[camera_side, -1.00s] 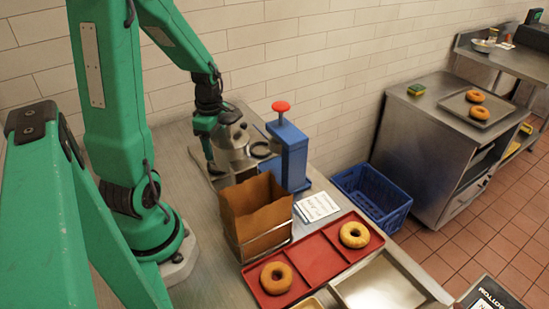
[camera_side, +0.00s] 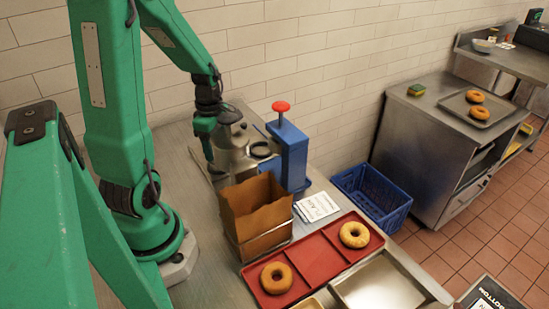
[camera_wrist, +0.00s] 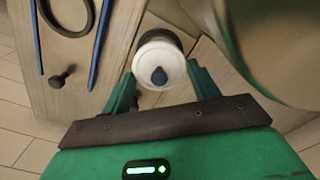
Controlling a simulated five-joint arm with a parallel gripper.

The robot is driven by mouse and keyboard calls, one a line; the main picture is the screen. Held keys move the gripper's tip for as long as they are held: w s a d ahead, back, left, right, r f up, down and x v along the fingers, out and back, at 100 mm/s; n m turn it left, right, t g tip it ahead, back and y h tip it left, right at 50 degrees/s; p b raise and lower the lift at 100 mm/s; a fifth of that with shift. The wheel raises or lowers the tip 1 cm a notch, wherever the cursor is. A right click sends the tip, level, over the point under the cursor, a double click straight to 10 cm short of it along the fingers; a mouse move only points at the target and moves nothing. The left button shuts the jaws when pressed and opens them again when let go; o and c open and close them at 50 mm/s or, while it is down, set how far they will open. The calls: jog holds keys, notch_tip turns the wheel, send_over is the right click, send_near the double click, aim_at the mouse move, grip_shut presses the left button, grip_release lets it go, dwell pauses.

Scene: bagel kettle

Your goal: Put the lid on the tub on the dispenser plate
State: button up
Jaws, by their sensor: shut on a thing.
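A white round lid (camera_wrist: 160,60) with a dark blue knob sits between the two fingers of my gripper (camera_wrist: 157,88) in the wrist view. In the side view my gripper (camera_side: 208,158) points down at the left of the steel kettle (camera_side: 236,150), and the lid cannot be made out. The blue dispenser (camera_side: 290,155) with a red knob stands right of the kettle. The paper bag hides part of its base, and I cannot make out the tub.
The brown paper bag (camera_side: 256,210) in a wire holder stands in front of the kettle and dispenser. A red tray (camera_side: 313,258) holds two bagels. A blue crate (camera_side: 372,193) stands to the right. In the wrist view the kettle (camera_wrist: 280,45) is close at the right.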

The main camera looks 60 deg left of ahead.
dwell(0.4)
jog(key=o, duration=1.3)
jog(key=shift+r, duration=0.2)
jog(key=shift+r, duration=3.3)
jog(key=shift+c, duration=0.3)
grip_shut()
